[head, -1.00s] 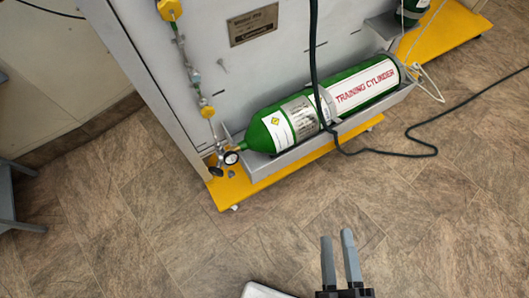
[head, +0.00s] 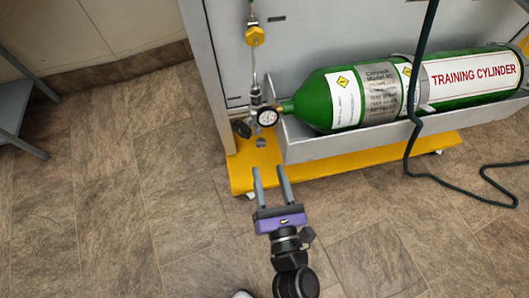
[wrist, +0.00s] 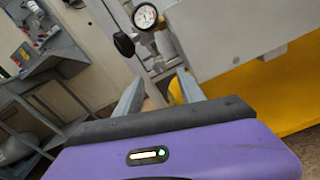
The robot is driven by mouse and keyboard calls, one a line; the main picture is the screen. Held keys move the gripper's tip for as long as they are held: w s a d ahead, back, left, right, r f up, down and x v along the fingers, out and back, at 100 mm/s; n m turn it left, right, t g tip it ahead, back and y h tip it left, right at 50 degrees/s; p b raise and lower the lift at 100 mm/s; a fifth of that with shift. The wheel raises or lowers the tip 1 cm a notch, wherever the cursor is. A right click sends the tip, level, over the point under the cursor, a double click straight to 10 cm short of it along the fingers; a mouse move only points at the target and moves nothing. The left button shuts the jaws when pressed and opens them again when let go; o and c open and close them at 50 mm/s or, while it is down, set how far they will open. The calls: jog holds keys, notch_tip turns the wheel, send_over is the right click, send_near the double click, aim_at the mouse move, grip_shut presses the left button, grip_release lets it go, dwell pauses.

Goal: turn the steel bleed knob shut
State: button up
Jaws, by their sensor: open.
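A small grey round knob (head: 261,142), which looks like the steel bleed knob, sits low below the gauge at the left end of the green cylinder. The pressure gauge (head: 267,117) and a black knob (head: 242,128) are just above it; the wrist view also shows the gauge (wrist: 145,16) and the black knob (wrist: 124,44). My gripper (head: 269,170) is open and empty, with its fingers pointing toward the valve fittings and apart from them. In the wrist view the fittings stand beyond the fingers, and I cannot clearly tell the steel knob there.
The green training cylinder (head: 345,100) lies in a grey tray (head: 330,149) over a yellow base (head: 242,170). A dark hose (head: 409,155) hangs in front and trails over the floor at right. A grey stand (head: 18,105) is at far left. The floor at left is clear.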

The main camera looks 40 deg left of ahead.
aim_at(262, 145)
jog(key=x, duration=0.8)
jog(key=shift+a, duration=0.1)
grip_shut()
